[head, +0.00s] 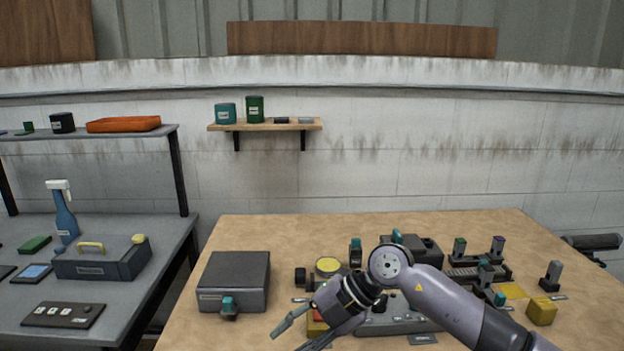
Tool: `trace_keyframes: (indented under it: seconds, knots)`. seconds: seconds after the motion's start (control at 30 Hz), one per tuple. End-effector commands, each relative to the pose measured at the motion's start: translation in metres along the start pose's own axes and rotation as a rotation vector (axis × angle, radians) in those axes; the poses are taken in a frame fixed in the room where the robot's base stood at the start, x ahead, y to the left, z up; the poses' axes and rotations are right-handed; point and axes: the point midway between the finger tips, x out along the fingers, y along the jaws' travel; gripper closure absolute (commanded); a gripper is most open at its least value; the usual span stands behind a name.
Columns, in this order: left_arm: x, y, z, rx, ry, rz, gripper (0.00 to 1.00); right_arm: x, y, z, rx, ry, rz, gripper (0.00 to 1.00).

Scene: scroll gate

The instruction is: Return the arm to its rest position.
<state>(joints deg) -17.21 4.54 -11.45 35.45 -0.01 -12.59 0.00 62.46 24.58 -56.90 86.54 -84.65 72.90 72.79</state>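My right arm comes in from the lower right and bends over the wooden workbench (235,228). My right gripper (290,341) points down and left above the bench's front part. Its two fingers are spread apart, with nothing visible between them; the lower fingertip is near the bottom edge of the picture. The arm and gripper hide part of a grey panel (385,322) and a small red and yellow item beneath. My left gripper is not in view.
A dark grey box (234,280) stands left of the gripper. A yellow-topped round part (328,266) is just behind it. A dark rail-like fixture (478,274) and a yellow block (541,311) are at right. A grey side table (95,310) holds a spray bottle (65,215).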

Motion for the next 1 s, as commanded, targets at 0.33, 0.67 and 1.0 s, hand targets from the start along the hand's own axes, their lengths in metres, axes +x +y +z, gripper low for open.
trace_keyframes:
  seconds: [0.33, 0.67, 1.0]
  knots:
    - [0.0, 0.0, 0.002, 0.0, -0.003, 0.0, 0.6, -0.033, 0.106, -0.08, 0.155, 0.229, 1.054, 0.65]
    - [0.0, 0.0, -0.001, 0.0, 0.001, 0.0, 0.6, -0.115, -0.004, 0.023, 0.909, -0.186, 1.635, 0.65]
    - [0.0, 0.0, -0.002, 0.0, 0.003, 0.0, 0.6, -0.064, -0.248, 0.026, 1.768, -0.741, 1.328, 0.65]
